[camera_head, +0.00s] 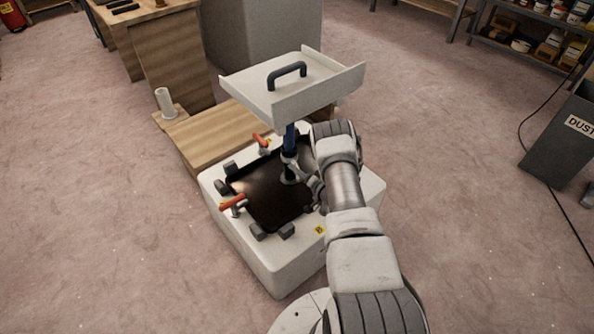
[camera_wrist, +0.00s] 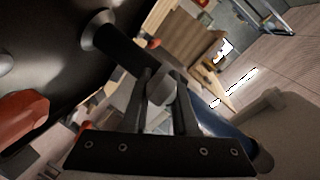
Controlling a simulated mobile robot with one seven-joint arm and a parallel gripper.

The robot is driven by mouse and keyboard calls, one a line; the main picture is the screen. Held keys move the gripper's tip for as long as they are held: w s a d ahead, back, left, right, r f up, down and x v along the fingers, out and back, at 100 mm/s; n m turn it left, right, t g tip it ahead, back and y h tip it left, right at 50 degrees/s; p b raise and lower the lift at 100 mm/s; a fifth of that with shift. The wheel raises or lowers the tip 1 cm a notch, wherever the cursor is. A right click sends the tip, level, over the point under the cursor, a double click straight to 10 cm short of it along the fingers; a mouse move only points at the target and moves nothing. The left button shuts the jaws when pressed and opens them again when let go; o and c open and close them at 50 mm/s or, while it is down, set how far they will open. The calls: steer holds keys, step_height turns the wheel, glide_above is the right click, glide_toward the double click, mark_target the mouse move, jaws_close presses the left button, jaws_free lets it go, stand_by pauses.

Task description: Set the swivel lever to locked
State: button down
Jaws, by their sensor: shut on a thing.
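A pedestal post (camera_head: 290,140), blue above and dark below, rises from the black recess of a white box and carries a white tray-like top (camera_head: 295,85). My gripper (camera_head: 307,178) is low beside the post on its right, and its fingers are mostly hidden by my arm. In the wrist view my gripper (camera_wrist: 162,85) is shut on a small light-grey block, which looks like the end of the swivel lever (camera_wrist: 162,92). The dark lower post (camera_wrist: 125,55) passes behind it. The lever's pivot and any lock marking cannot be made out.
Orange-handled clamps (camera_head: 232,202) (camera_head: 261,140) stand on the white box (camera_head: 245,245), with dark blocks around the recess. The white top overhangs the work area. A wooden bench (camera_head: 215,138) stands behind. A grey dust bin (camera_head: 565,130) is at the right.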

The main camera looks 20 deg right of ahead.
steer(key=shift+d+r, duration=0.1)
stand_by(0.6)
steer(key=c, duration=0.7)
jaws_free()
steer(key=shift+s, duration=0.1)
steer(key=p+v, duration=0.5)
steer(key=v, duration=1.2)
steer(key=shift+d+r, duration=0.1)
steer(key=shift+d, duration=0.05)
steer(key=shift+s, duration=0.1)
